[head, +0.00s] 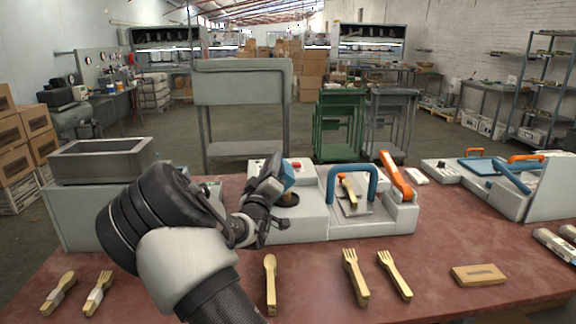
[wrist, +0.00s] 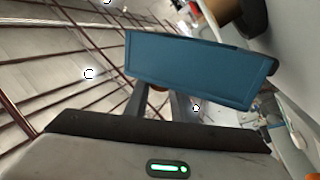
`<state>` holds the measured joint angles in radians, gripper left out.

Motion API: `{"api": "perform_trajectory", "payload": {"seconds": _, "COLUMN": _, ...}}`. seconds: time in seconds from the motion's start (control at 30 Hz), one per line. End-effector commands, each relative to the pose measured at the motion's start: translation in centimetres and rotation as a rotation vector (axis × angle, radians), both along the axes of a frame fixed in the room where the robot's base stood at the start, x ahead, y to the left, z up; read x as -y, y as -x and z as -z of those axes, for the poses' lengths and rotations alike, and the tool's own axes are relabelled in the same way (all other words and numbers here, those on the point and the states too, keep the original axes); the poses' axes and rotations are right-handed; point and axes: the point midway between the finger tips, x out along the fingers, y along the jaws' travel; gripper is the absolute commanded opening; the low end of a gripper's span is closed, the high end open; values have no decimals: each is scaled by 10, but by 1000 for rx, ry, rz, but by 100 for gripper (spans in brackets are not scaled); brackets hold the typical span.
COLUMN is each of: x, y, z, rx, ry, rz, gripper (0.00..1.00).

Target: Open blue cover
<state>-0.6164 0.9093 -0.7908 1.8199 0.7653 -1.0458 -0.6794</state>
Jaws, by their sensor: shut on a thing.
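The blue cover (head: 289,176) is a flat panel on the left part of the white press machine (head: 313,218). It stands raised and tilted above a dark round opening (head: 287,199). In the wrist view the blue cover (wrist: 200,70) spans the upper middle, with a dark edge. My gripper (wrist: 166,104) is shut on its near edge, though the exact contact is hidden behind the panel. In the head view my gripper (head: 277,182) is at the cover's left side, partly hidden by my wrist.
A blue handle (head: 352,171) and an orange lever (head: 396,175) stand right of the cover. A wooden spoon (head: 270,283) and forks (head: 355,275) lie in front on the red table (head: 430,260). A metal bin (head: 102,160) stands left.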

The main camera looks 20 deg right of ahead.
Motion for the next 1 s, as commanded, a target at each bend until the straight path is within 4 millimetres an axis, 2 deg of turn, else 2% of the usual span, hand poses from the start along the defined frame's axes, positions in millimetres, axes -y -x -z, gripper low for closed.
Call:
{"api": "perform_trajectory", "payload": {"seconds": 0.2, "x": -30, "y": -6, "z": -1, "rx": -50, "ry": 191, "rz": 0, "gripper": 0}}
{"api": "perform_trajectory", "payload": {"seconds": 0.5, "x": -59, "y": -13, "z": 1, "rx": -111, "ry": 433, "rz": 0, "gripper": 0}}
{"api": "perform_trajectory", "payload": {"seconds": 1.0, "x": -81, "y": -19, "z": 8, "rx": -162, "ry": 626, "rz": -1, "gripper": 0}}
